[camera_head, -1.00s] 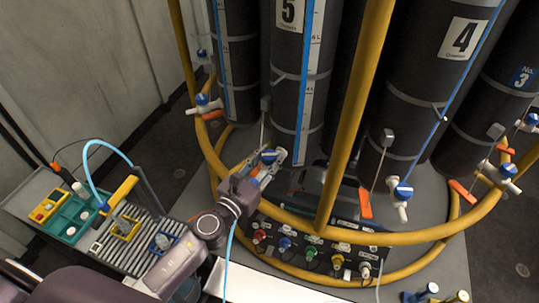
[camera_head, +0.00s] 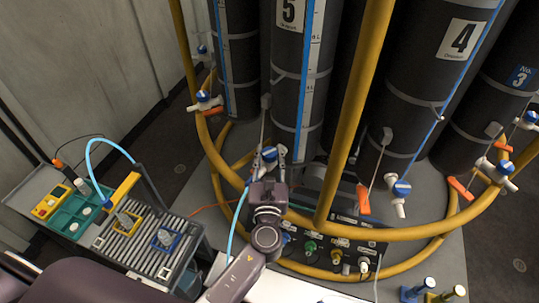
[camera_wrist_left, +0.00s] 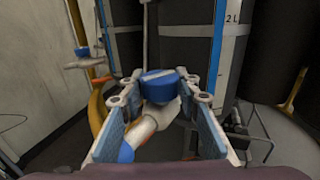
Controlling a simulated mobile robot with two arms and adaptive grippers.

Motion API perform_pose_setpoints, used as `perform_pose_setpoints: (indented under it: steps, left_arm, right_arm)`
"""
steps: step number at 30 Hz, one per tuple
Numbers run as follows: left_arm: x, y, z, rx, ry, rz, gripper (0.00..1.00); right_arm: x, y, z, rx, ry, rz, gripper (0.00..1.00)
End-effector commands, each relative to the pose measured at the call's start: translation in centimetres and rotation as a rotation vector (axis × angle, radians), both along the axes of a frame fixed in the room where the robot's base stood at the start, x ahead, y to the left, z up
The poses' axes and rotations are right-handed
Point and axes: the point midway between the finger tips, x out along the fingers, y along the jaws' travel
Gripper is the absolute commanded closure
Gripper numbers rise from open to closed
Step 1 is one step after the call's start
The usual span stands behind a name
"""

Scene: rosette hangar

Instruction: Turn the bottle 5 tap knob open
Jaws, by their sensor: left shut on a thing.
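Bottle 5 (camera_head: 288,100) is a tall black cylinder with a white "5" label, at the upper middle of the head view. Its tap has a blue knob (camera_head: 269,153) low in front of the bottle; the knob also shows in the left wrist view (camera_wrist_left: 158,83). A white tap body (camera_wrist_left: 160,115) lies under the knob. My left gripper (camera_head: 268,158) reaches the tap from below, with a finger on each side of the knob. It is shut on the knob between its blue-padded fingers. My right gripper is not in view.
A yellow tubular ring (camera_head: 400,238) curves in front of the bottles, with an upright yellow post (camera_head: 350,110). Bottle 4 (camera_head: 437,75) and its blue-and-white tap (camera_head: 401,188) stand to the right. A panel with coloured connectors (camera_head: 330,250) is below. A cart (camera_head: 130,240) stands at left.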

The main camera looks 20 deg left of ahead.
Motion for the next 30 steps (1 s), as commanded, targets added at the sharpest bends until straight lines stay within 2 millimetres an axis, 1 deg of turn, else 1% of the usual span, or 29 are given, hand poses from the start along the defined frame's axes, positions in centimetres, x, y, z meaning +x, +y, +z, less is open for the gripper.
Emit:
perform_pose_setpoints:
  steps: [7, 20, 21, 24, 26, 30]
  left_arm:
    - [0.10, -0.01, 0.13, 0.001, -0.003, 0.057, 0.94]
    - [0.09, 0.05, 0.19, 0.001, -0.004, 0.066, 0.94]
    - [0.09, 0.05, 0.20, 0.001, -0.004, 0.065, 0.68]
    - [0.08, 0.04, 0.16, 0.001, -0.003, 0.065, 0.57]
    - [0.07, 0.04, 0.13, 0.001, -0.003, 0.065, 0.51]
    - [0.05, 0.02, 0.08, 0.001, -0.002, 0.065, 0.51]
  right_arm:
    - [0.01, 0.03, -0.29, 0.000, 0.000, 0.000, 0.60]
    - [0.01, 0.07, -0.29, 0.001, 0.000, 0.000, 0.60]
    - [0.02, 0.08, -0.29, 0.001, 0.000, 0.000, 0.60]
    - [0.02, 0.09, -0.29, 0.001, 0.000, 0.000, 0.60]
    - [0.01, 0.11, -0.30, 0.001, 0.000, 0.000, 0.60]
    - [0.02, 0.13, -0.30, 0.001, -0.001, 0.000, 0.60]
